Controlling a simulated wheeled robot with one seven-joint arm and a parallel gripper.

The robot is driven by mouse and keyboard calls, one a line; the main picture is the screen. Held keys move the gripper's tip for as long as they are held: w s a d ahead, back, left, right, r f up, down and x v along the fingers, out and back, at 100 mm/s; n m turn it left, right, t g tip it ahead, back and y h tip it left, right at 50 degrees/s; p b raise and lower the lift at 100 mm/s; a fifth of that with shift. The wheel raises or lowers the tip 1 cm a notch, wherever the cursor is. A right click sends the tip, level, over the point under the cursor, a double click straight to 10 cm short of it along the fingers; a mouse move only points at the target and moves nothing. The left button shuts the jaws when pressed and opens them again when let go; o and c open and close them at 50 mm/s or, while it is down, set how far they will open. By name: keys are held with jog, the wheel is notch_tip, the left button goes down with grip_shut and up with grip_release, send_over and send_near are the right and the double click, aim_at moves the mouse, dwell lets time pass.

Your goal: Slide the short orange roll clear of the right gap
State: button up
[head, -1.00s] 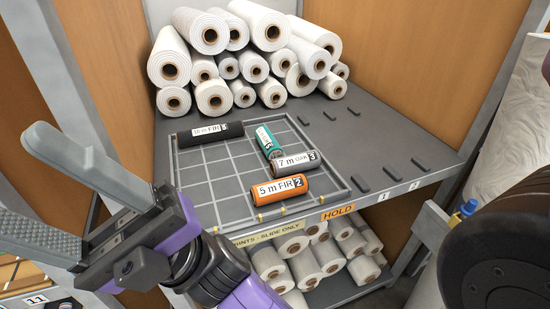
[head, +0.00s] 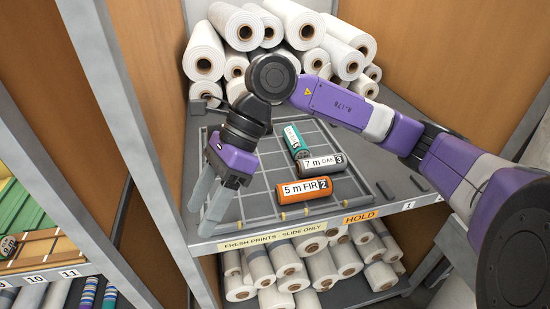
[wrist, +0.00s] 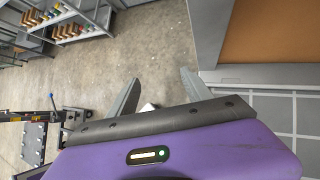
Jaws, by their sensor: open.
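The short orange roll (head: 304,191), labelled "5 m FIR 2", lies near the front edge of the gridded tray (head: 256,207), roughly parallel to that edge. Small brass pegs (head: 282,215) stand along the tray's front, with gaps between them. The orange roll lies behind the pegs at the right part of the front. My gripper (head: 201,222) is open and empty, fingers pointing down at the tray's front left corner, well left of the orange roll. In the wrist view, the open fingers (wrist: 160,79) show over bare floor; no roll is visible there.
A grey roll (head: 322,165), "7 m OAK 3", lies just behind the orange one, and a teal roll (head: 296,139) behind that. White rolls (head: 240,28) are stacked at the back. My arm crosses above the shelf's right side. The tray's front left is clear.

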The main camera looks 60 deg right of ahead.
jog(key=s+d+f+m+h, duration=0.1)
jog(key=s+d+h, duration=0.1)
jog(key=d, duration=0.4)
jog(key=s+d+f+h, duration=0.1)
jog(key=d+f+h, duration=0.1)
jog(key=d, duration=0.4)
jog(key=m+g+h, duration=0.1)
jog(key=g+h, duration=0.1)
jog(key=h, duration=0.2)
send_over(301, 184)
jog(key=shift+w+a+f, duration=0.1)
jog(key=shift+f, duration=0.05)
jog(key=shift+d+f, duration=0.15)
jog(key=shift+d, duration=0.05)
jog(key=shift+f+p, duration=0.75)
jog(key=shift+f, duration=2.95)
jog(key=c, duration=1.2)
jog(key=shift+w+a+r, duration=0.1)
jog(key=shift+w+a, duration=2.65)
jog(key=shift+w, duration=0.2)
jog(key=o, duration=1.5)
